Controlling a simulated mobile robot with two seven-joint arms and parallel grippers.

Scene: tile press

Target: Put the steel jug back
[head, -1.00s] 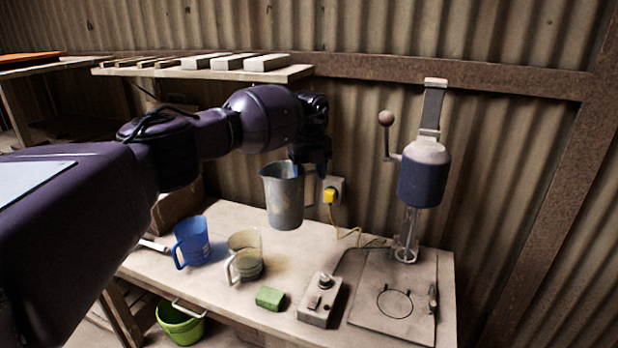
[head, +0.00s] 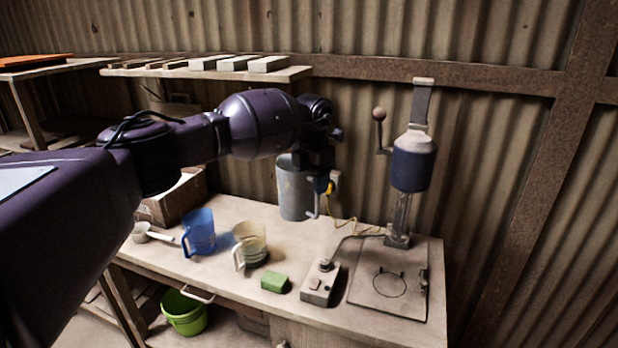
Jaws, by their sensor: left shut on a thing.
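The grey steel jug (head: 292,190) is upright at the back of the bench, near the corrugated wall. My left gripper (head: 318,193) is at the jug's right side and shut on it, at the handle side. The wrist hides the jug's upper right part and most of the handle. I cannot tell whether the jug's base touches the bench top or hangs just above it. My right gripper is not in view.
A blue jug (head: 199,233) and a clear jug (head: 250,248) stand on the bench (head: 225,282), left of a green block (head: 275,282) and a control box (head: 320,283). The press (head: 412,168) stands right. A shelf (head: 205,73) with tiles hangs behind my arm.

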